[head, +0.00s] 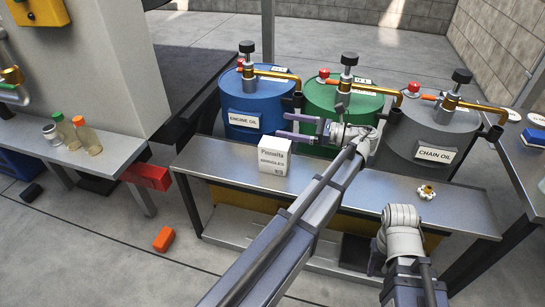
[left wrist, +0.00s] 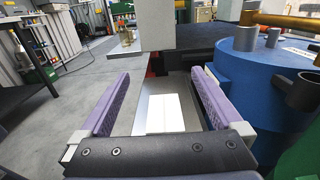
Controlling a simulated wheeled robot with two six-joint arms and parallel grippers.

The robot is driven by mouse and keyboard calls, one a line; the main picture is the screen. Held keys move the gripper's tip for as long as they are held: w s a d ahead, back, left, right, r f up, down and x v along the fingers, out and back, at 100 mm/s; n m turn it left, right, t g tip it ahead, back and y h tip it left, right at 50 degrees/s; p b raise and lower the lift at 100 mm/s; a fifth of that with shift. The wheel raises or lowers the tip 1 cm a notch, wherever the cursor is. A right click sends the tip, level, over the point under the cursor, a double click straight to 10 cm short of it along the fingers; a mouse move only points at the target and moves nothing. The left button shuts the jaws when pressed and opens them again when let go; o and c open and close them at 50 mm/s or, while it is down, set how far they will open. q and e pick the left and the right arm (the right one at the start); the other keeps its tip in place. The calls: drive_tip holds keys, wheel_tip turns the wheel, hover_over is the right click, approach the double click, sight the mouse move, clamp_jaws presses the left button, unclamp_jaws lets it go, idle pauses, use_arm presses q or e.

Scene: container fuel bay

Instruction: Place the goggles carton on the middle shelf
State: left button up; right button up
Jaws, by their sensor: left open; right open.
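The white goggles carton (head: 272,158) stands upright on the metal bench top (head: 350,185), near its left end, in the head view. Its pale shape also shows between the purple fingers in the left wrist view (left wrist: 165,113). My left gripper (head: 280,126) is open, its fingers pointing left just above and behind the carton in the head view. The left gripper (left wrist: 160,76) holds nothing. Which surface is the middle shelf is not clear; a lower level (head: 232,222) shows under the bench.
Blue (head: 258,100), green (head: 320,97) and grey (head: 425,125) drums with taps stand behind the bench. A small brass fitting (head: 427,192) lies on the bench's right part. A left bench (head: 105,160) holds bottles. An orange block (head: 163,239) lies on the floor.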

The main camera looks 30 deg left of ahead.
use_arm(q)
drive_tip(key=b, duration=0.8)
approach(265, 141)
drive_tip(key=shift+s+a+f, duration=0.15)
drive_tip(key=shift+a+f, duration=0.15)
drive_tip(key=shift+a, duration=0.3)
drive_tip(key=shift+s+a+f, duration=0.2)
drive_tip(key=shift+a+f, duration=0.05)
drive_tip(key=shift+a, duration=0.4)
drive_tip(key=shift+s+a+r, duration=0.1)
drive_tip(key=shift+a+r, duration=0.1)
drive_tip(key=shift+a, duration=0.2)
drive_tip(key=shift+s+a+r, duration=0.1)
drive_tip(key=shift+a+r, duration=0.1)
drive_tip(key=shift+a, duration=0.2)
drive_tip(key=shift+x, duration=2.85)
clamp_jaws()
